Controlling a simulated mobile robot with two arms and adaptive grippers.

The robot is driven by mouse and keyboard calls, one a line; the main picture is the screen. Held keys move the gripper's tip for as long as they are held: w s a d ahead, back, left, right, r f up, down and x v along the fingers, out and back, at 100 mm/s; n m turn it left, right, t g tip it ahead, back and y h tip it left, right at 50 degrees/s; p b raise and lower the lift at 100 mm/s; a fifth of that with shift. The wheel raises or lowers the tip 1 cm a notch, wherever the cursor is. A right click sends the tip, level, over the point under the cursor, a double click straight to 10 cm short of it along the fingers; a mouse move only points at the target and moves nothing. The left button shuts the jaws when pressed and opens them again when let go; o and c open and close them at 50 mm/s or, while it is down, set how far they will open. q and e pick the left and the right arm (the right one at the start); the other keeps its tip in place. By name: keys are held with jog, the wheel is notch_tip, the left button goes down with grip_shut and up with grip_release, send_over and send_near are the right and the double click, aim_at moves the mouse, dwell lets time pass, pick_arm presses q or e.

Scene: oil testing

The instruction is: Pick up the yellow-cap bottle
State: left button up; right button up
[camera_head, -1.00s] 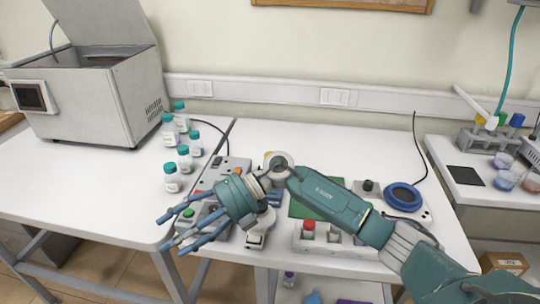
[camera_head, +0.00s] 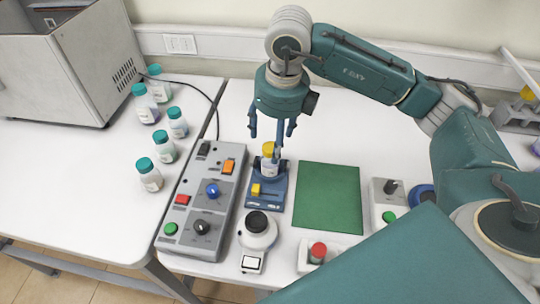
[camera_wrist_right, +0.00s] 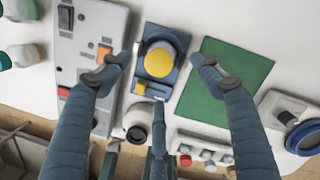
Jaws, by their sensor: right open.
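The yellow-cap bottle (camera_head: 269,168) stands upright in a blue device (camera_head: 263,206) on the white table. Its yellow cap (camera_wrist_right: 160,58) is seen from above in the right wrist view. My right gripper (camera_head: 272,138) points down directly over the bottle, its fingers spread. In the right wrist view two fingers (camera_wrist_right: 158,66) are on either side of the cap and a third is below it, with gaps visible. In the head view one finger is in front of or beside the cap; I cannot tell whether it touches. My left gripper is not in view.
A grey control box (camera_head: 207,200) with buttons stands left of the blue device. A green mat (camera_head: 328,198) lies to the right. A round black-topped device (camera_head: 257,228) is in front. Several teal-cap bottles (camera_head: 150,175) stand on the left table near a grey machine (camera_head: 75,65).

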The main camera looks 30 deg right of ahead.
aim_at(271, 147)
jog(key=shift+w+f, duration=0.1)
jog(key=shift+f, duration=0.75)
jog(key=f+p, duration=0.1)
jog(key=f, duration=0.1)
jog(key=w+f+p, duration=0.1)
jog(key=f, duration=0.1)
jog(key=shift+p, duration=0.35)
jog(key=shift+w+f, duration=0.1)
jog(key=shift+f, duration=0.6)
jog(key=shift+c, duration=1)
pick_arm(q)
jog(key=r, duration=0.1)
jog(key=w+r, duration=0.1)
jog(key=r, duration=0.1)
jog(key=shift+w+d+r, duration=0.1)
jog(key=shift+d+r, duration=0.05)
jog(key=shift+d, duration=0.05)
pick_arm(e)
jog(key=c, duration=1.2)
